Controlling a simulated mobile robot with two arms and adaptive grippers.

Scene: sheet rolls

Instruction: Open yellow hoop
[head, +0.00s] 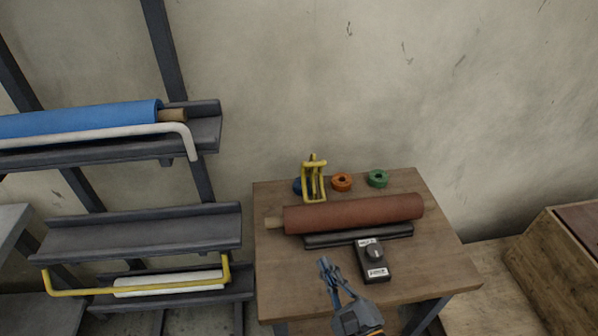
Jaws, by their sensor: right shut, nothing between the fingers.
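The yellow hoop (75,292) is a thin U-shaped bar on the lower shelf of the dark rack at the left. Its long bar crosses in front of a white roll (168,284), and its ends bend upward at both sides. My right gripper (325,265) is shut and empty in front of the table's front left part. It is well to the right of the hoop, apart from it. My left gripper is not in view.
A wooden table (285,290) holds a red-brown roll (355,213), a black control box (374,260), tape rolls and a yellow stand (314,180). A blue roll (80,120) lies behind a white hoop (100,132). The middle shelf (140,233) is empty.

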